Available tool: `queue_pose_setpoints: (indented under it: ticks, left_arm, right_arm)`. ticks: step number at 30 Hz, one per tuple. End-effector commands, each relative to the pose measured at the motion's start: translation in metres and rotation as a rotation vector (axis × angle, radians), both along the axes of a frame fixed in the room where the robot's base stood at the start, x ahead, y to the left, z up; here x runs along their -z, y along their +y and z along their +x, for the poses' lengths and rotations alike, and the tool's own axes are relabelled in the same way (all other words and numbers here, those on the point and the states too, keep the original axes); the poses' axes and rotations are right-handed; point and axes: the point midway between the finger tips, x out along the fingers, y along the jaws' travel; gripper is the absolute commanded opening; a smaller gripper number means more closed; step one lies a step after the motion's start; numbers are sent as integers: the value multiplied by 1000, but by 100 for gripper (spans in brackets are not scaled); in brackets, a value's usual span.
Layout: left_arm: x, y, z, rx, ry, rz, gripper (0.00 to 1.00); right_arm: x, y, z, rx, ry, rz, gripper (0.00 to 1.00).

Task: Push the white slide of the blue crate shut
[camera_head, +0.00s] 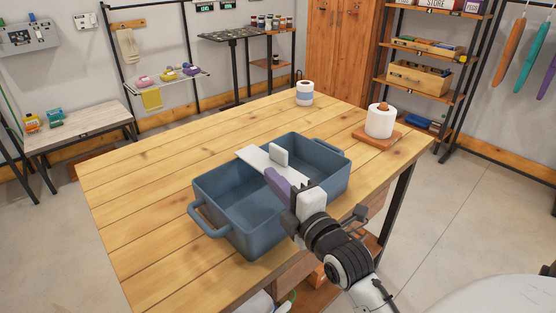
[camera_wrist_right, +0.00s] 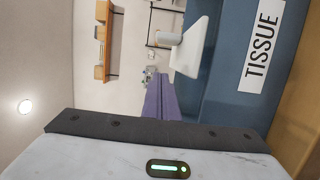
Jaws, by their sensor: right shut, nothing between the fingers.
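The blue crate (camera_head: 207,205) stands on the wooden table and is open at the top. Its near-left part is uncovered and looks empty. The white slide (camera_head: 255,157) lies across the crate around its middle, with an upright white tab (camera_head: 279,154) on it. My right gripper (camera_head: 272,176) is shut, its purple fingers empty, over the crate beside the slide's near edge. In the right wrist view the purple fingers (camera_wrist_right: 160,97) point toward the slide (camera_wrist_right: 190,48); I cannot tell if they touch it. The crate (camera_wrist_right: 232,103) shows there with a TISSUE label. My left gripper is not in view.
A paper towel roll (camera_head: 380,122) on a wooden base stands at the table's right corner. A smaller white and blue roll (camera_head: 304,93) stands at the back edge. The left part of the wooden table (camera_head: 140,200) is clear.

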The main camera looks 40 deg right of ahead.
Motion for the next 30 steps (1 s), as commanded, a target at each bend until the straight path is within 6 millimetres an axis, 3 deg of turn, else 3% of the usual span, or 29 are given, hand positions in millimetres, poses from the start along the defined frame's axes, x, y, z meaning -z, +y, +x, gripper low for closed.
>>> queue_pose_setpoints:
  ticks: [5, 9, 14, 26, 30]
  left_arm:
    - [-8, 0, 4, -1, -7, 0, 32]
    - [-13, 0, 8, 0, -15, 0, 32]
    - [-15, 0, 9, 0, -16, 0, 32]
    - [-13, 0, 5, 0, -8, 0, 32]
    - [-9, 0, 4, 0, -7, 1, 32]
  right_arm:
    - [-3, -5, 39, 0, -2, 2, 0]
    - [-1, -28, 39, 1, 2, -4, 0]
    - [0, -41, 40, 0, 1, -2, 0]
    - [0, -45, 41, -1, 0, -1, 0]
    - [2, -42, 54, -18, -3, 3, 0]
